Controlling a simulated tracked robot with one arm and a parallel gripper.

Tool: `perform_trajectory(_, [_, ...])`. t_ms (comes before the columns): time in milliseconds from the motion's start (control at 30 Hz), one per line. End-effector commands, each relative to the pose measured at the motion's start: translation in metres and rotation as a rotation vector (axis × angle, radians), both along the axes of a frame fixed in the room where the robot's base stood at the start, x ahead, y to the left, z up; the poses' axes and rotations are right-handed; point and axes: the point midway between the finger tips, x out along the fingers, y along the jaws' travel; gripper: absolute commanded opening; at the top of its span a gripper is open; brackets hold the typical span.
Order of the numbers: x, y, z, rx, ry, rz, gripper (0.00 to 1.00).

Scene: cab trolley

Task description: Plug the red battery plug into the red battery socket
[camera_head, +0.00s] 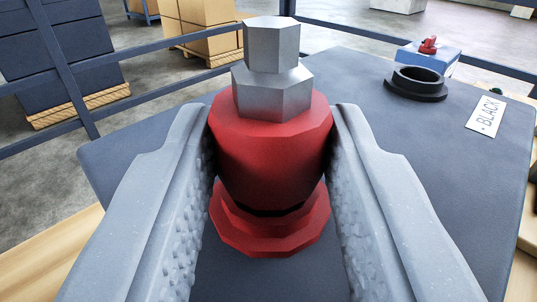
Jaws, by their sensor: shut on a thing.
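The red battery plug (270,150) is upright in the middle of the view, with a grey faceted metal part (272,80) on its top. My gripper (272,170) is shut on it, one finger on each side. Directly below the plug is a wider red ring (270,238), which looks like the red battery socket on the dark table top. A thin dark line shows between plug and ring. I cannot tell whether the plug sits in the ring or just above it, as the plug hides the opening.
A black ring-shaped socket (416,82) stands at the back right beside a white "BLACK" label (486,115). A blue box (428,57) with a small red item (428,44) is behind it. Dark rails (180,47) run behind the dark top (420,150). Cartons (208,28) stand beyond.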

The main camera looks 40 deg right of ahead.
Motion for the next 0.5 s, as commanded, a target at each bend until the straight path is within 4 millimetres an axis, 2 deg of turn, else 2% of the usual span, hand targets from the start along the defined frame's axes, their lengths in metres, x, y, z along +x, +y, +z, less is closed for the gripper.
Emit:
perform_trajectory(233, [0.0, -0.0001, -0.0042, -0.001, -0.001, 0.0, 0.07])
perform_trajectory(267, [0.0001, -0.0001, -0.004, -0.001, -0.001, 0.0, 0.36])
perform_trajectory(333, [0.0, -0.0001, -0.0038, -0.001, -0.001, 0.0, 0.55])
perform_trajectory(500, [0.0, 0.0, -0.0039, 0.0, 0.0, 0.0, 0.56])
